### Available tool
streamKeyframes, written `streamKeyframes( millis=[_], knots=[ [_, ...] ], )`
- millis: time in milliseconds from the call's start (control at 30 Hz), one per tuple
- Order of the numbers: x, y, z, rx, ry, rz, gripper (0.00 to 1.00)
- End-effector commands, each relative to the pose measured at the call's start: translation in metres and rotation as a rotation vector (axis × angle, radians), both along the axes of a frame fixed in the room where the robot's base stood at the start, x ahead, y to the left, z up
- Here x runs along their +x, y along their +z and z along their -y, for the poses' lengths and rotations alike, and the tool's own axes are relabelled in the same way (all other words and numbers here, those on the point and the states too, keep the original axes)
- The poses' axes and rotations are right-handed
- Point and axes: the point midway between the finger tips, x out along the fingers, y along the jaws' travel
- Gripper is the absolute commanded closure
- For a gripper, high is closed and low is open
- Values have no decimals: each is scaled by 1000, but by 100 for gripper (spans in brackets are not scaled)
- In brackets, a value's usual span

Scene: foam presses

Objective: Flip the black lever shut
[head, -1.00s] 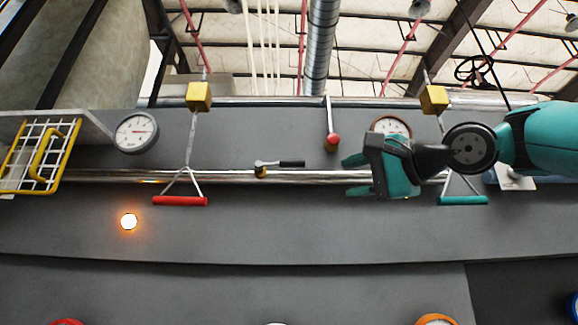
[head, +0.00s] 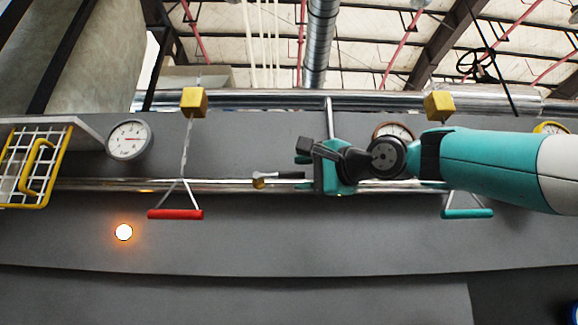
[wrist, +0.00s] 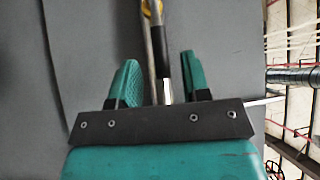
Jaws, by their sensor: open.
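The black lever (head: 291,175) sits on a brass valve (head: 259,181) on the shiny horizontal pipe. It points right, nearly parallel to the pipe and just above it. My gripper (head: 308,169) is open and empty, just right of the lever's free end, with its fingers toward the lever. In the wrist view, the black lever (wrist: 159,42) lies beyond and between the two spread teal fingers (wrist: 159,66), beside the pipe. The brass valve (wrist: 152,6) shows at the top edge. I cannot tell whether a finger touches the lever.
A red pull handle (head: 176,214) hangs left of the lever, and a teal one (head: 467,213) hangs right, below my arm. An orange lamp (head: 124,232) glows below.

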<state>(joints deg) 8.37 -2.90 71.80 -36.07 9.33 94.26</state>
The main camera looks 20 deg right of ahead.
Motion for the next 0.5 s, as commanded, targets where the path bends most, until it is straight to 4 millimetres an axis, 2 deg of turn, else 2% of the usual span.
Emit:
streamKeyframes(
  millis=[33,200,500],
  knots=[
    [10,6,-6,1,4,-3,57],
    [31,8,-16,1,1,-1,57],
    [41,6,-21,-1,-2,1,57]
  ],
)
